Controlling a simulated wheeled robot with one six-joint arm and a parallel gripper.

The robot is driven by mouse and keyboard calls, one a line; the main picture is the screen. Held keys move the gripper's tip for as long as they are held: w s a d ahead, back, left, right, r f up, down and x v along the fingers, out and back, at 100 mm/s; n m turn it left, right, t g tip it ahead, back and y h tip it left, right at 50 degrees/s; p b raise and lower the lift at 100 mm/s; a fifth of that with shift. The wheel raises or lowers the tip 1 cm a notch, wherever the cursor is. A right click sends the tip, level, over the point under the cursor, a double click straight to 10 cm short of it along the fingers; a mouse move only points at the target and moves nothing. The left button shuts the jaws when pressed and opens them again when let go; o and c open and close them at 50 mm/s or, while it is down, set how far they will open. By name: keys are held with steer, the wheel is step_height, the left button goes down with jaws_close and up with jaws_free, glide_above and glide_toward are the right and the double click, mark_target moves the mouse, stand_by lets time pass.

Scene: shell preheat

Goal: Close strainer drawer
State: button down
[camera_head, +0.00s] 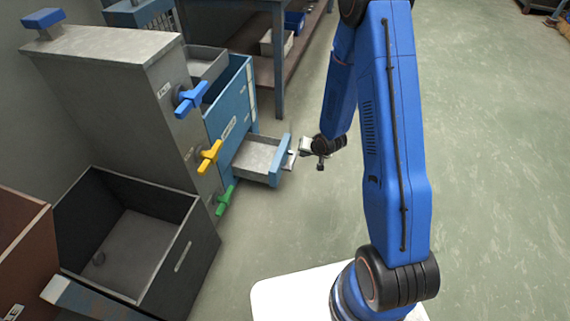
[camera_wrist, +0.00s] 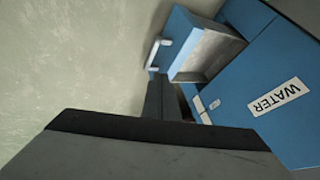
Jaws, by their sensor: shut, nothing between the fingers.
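The pulled-out drawer (camera_head: 255,155) has a grey inside and a blue front (camera_head: 281,161), and juts from the low part of a blue cabinet (camera_head: 231,105). My gripper (camera_head: 298,151) is right by the outer face of the drawer front, near its handle. In the wrist view, the drawer (camera_wrist: 199,55) stands open with a pale handle (camera_wrist: 154,53) on its front. My gripper's dark fingers (camera_wrist: 161,98) are together and empty, pointing toward the drawer front. I cannot tell whether they touch it. The cabinet (camera_wrist: 250,85) bears a WATER label there.
A grey panel with a blue valve handle (camera_head: 190,97), a yellow one (camera_head: 209,156) and a green one (camera_head: 224,199) stands left of the cabinet. A dark open bin (camera_head: 190,250) sits in front. A workbench (camera_head: 279,70) is behind. The floor to the right is clear.

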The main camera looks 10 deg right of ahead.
step_height(320, 180, down, 5)
steer(key=a, duration=0.1)
glide_toward(281, 164)
steer(key=d+f, duration=0.3)
steer(key=shift+w+a+f+m+y, duration=0.2)
steer(key=shift+w+a, duration=0.3)
steer(key=shift+a, duration=0.35)
steer(key=shift+w+a+f+m+y, duration=0.1)
steer(key=shift+w+a+y, duration=0.1)
steer(key=shift+w+a, duration=0.45)
steer(key=shift+s+a, duration=0.1)
steer(key=shift+a, duration=0.1)
steer(key=w+a, duration=0.5)
steer(key=a, duration=0.4)
steer(key=w+a, duration=0.5)
steer(key=a, duration=0.5)
steer(key=shift+w+a, duration=0.15)
steer(key=shift+w, duration=0.25)
steer(key=shift+a+r, duration=0.1)
steer(key=shift+r, duration=0.05)
